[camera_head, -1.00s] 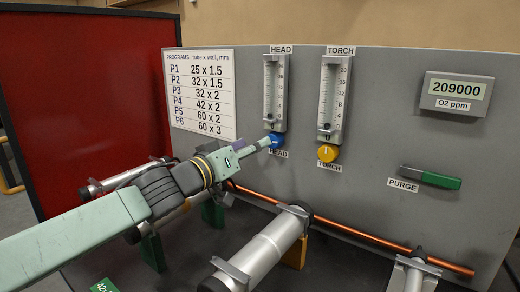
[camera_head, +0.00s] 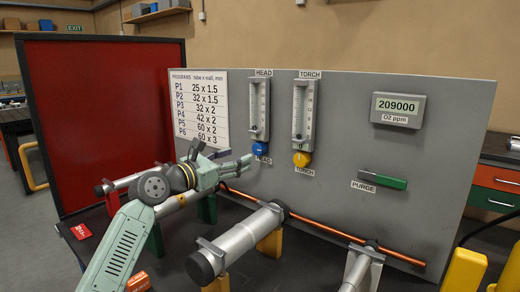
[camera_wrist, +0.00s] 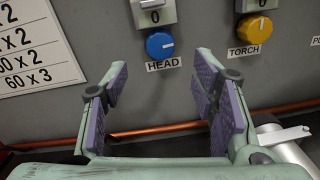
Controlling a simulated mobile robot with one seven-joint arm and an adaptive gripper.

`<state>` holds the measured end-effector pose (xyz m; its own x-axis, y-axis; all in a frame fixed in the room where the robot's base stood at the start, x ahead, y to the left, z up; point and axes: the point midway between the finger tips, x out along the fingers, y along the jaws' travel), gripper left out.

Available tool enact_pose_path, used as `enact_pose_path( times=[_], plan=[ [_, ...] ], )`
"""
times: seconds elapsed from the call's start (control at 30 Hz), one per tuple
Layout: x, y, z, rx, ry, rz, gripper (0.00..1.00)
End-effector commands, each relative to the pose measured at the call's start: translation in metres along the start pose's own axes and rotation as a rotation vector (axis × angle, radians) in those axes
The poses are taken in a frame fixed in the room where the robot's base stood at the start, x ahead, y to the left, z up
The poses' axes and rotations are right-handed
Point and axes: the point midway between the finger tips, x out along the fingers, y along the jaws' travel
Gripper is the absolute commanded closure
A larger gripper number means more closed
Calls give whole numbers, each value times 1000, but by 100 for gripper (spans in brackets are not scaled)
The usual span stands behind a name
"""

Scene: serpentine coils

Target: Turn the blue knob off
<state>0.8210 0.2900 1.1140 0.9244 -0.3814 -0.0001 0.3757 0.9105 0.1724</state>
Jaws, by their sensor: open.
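The blue knob (camera_head: 260,148) is on the grey panel under the HEAD flow meter (camera_head: 260,108), above a HEAD label. In the wrist view the blue knob (camera_wrist: 159,45) is ahead of my gripper, between the lines of its two fingers and above their tips. Its white pointer mark is at its right side. My gripper (camera_head: 246,164) is just below and left of the knob in the head view. In the wrist view my gripper (camera_wrist: 160,90) is open, with purple pads wide apart and nothing between them. Whether a finger touches the panel cannot be told.
The yellow TORCH knob (camera_head: 301,159) is to the right of the blue one. A copper tube (camera_head: 340,234) runs low across the panel front, with silver cylinders (camera_head: 240,240) before it. A green PURGE handle (camera_head: 383,180) is farther right.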

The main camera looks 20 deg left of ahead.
Motion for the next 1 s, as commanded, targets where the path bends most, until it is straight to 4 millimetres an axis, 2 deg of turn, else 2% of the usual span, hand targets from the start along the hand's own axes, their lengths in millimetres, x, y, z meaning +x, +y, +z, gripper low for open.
enact_pose_path(
  times=[0.03,0.2,0.4,0.57,0.83,1.0],
  plan=[
    [12,0,5,0,0,-2,47],
    [45,0,5,2,1,-2,47],
    [72,1,3,4,0,0,47],
    [81,0,2,5,0,2,47],
    [82,0,0,6,0,2,47],
    [82,0,1,6,0,2,58]
  ],
)
